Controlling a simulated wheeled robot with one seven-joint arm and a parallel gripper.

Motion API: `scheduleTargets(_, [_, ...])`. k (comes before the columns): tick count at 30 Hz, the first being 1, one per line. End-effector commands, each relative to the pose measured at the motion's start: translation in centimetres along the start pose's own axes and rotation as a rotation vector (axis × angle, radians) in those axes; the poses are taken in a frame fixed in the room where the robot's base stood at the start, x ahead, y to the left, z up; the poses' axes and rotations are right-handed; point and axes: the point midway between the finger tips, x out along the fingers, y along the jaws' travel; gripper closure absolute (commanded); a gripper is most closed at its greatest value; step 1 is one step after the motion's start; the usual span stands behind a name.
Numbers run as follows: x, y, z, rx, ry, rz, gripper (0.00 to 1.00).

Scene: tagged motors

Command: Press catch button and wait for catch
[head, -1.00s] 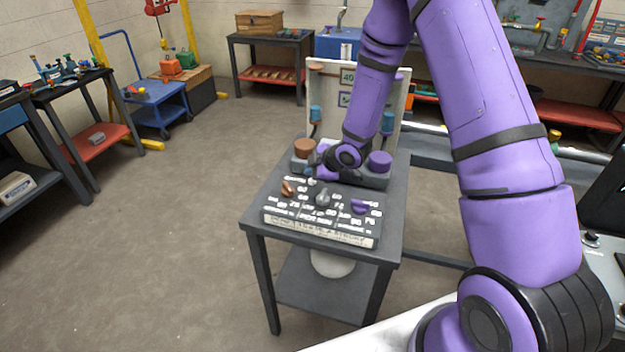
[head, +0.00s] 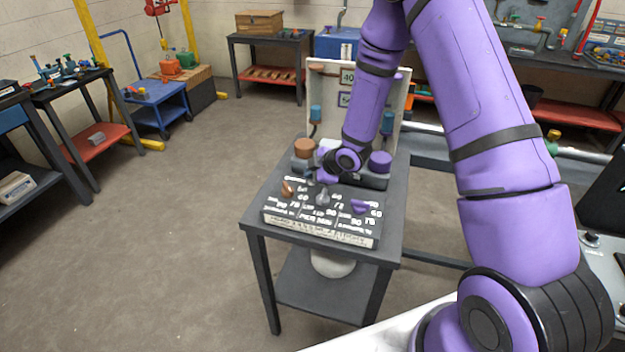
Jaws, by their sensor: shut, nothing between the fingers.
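My gripper (head: 314,177) points down and left over the small dark table (head: 257,218), its fingers shut and small in view. It is just behind a sloped panel (head: 320,232) with white labels and three knobs: copper (head: 287,188), grey (head: 322,197) and purple (head: 360,206). Behind my wrist is a row with a brown cylinder (head: 304,147), a white top (head: 328,145) and a purple cylinder (head: 380,161). I cannot tell which part is the catch button. My wrist hides the middle of the row, and contact at the fingertips is unclear.
An upright pale board (head: 398,100) with number tags and blue fittings stands at the table's back. A blue cart (head: 160,103) and a workbench (head: 72,110) stand to the left. The floor (head: 150,230) left of the table is clear.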

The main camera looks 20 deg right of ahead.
Motion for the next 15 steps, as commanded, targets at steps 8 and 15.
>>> scheduleTargets(8, [0.22,-0.17,0.16,0.0,0.0,-0.001,1.0])
scheduleTargets(15, [0.42,-0.43,0.33,0.001,-0.001,-0.003,1.0])
